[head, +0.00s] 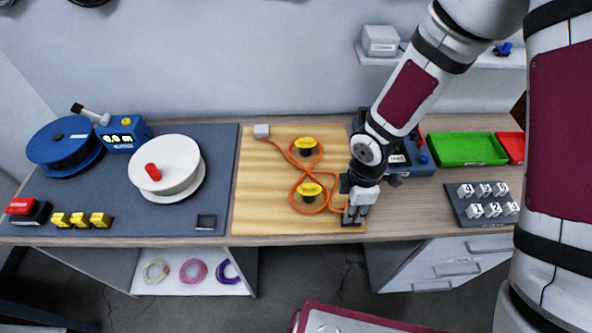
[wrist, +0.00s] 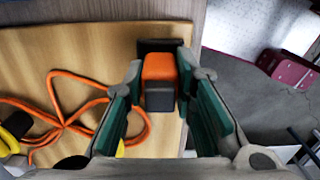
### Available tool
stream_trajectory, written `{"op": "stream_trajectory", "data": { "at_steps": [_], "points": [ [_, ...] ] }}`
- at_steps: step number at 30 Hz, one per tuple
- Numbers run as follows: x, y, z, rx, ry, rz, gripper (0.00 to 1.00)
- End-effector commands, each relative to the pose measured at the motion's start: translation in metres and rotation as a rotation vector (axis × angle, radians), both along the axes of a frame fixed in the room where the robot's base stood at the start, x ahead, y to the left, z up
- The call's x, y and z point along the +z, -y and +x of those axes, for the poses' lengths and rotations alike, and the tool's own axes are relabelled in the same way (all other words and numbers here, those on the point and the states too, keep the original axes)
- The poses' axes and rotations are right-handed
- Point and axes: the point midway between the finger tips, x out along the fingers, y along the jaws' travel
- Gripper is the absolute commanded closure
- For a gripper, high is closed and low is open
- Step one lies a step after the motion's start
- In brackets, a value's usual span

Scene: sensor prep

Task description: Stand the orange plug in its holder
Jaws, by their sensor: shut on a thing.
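My gripper (head: 356,213) points down at the front right corner of the wooden board. In the wrist view its green-padded fingers (wrist: 160,76) are shut on the orange plug (wrist: 159,66), one on each side. The plug has a dark grey end (wrist: 160,98) facing the camera. A black block (wrist: 155,45), which looks like the holder, shows right beside the plug's far side. It also shows at the board's front edge in the head view (head: 352,223). I cannot tell whether the plug is in it. The orange cable (head: 330,189) loops over the board to the left.
A dark device (head: 398,160) stands behind my gripper. A tray of numbered white blocks (head: 470,216) is at right. The table's front edge is close.

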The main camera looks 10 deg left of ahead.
Motion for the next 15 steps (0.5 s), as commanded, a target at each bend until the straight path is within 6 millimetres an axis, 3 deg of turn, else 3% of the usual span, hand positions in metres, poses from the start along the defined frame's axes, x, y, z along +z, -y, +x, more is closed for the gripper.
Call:
{"op": "stream_trajectory", "data": {
  "at_steps": [15],
  "points": [
    [-0.0074, 0.0001, 0.0003, -0.001, 0.0, 0.0, 1.0]
  ]
}}
